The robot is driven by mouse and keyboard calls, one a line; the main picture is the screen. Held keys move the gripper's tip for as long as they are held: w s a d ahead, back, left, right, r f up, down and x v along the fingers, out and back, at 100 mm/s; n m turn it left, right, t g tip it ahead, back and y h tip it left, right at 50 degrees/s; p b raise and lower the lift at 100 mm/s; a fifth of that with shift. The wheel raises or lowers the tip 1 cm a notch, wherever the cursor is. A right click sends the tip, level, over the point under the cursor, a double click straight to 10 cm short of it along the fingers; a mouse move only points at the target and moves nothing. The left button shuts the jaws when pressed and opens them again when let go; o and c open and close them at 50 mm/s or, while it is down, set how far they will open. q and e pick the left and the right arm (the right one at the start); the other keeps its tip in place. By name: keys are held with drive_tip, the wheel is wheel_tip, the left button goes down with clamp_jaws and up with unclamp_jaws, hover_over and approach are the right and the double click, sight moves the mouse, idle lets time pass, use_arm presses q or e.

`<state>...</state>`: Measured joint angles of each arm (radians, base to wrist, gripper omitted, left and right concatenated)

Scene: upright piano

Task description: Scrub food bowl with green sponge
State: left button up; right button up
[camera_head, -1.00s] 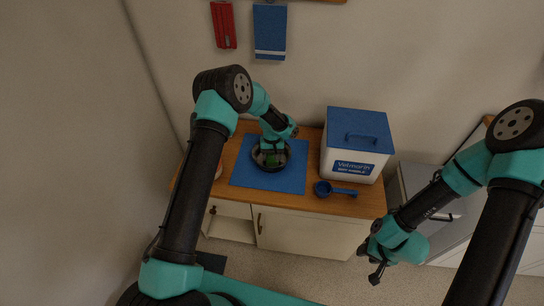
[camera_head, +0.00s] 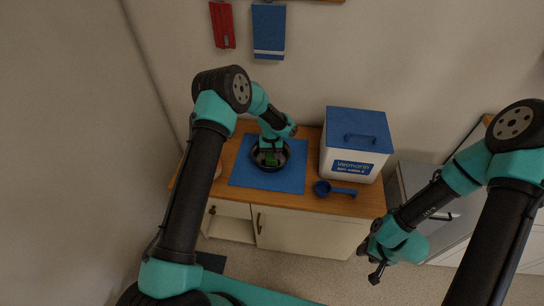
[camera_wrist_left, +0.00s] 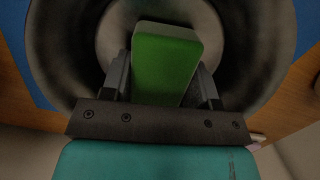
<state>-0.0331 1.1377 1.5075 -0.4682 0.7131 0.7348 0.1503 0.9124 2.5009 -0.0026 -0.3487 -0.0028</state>
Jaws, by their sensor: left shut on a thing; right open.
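The food bowl (camera_head: 284,164) is a dark metal bowl on a blue mat (camera_head: 240,174) on the wooden counter. The green sponge (camera_head: 271,159) is inside the bowl, held by my left gripper (camera_head: 271,153), which reaches down from above. In the left wrist view the sponge (camera_wrist_left: 165,60) sits between the two fingers of the gripper (camera_wrist_left: 162,85), with the grimy-looking bowl wall (camera_wrist_left: 262,45) around it. Whether the sponge touches the bowl's bottom is hard to tell. My right gripper (camera_head: 377,271) is open and empty, in front of the counter at the right.
A white container with a blue lid (camera_head: 357,130) stands right of the mat. A blue scoop (camera_head: 335,189) lies in front of it. A red item (camera_head: 222,25) and a blue cloth (camera_head: 269,30) hang on the wall. A pinkish thing (camera_head: 218,171) is partly hidden behind my left arm.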

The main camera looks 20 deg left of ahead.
use_arm(q)
drive_tip(key=shift+w+r, duration=0.15)
drive_tip(key=shift+r, duration=3.85)
